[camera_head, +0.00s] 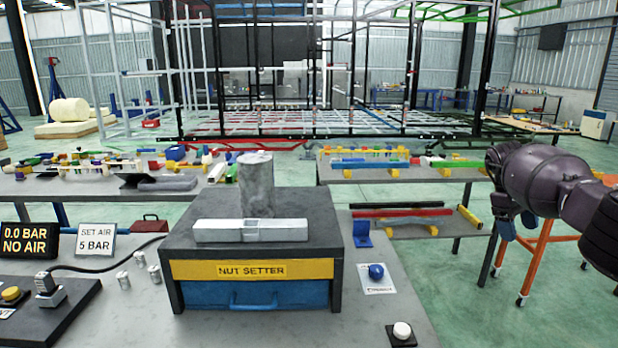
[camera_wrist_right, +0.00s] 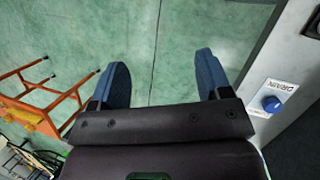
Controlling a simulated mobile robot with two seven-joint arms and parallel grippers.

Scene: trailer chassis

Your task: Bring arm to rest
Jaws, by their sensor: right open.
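My right arm comes in from the right edge of the head view. Its gripper (camera_head: 516,226) hangs to the right of the workbench, over the green floor, with its blue fingers pointing down. In the right wrist view the two blue fingers (camera_wrist_right: 162,84) are wide apart with only floor between them, so the gripper is open and empty. It touches nothing that I can see. My left arm and left gripper are not in either view.
A nut setter box (camera_head: 255,245) stands on the grey bench (camera_head: 350,332). A blue drain knob (camera_head: 376,271) and a white button (camera_head: 402,331) sit at the bench's right side. An orange trolley (camera_head: 537,262) stands on the floor near my right gripper. A steel frame fills the back.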

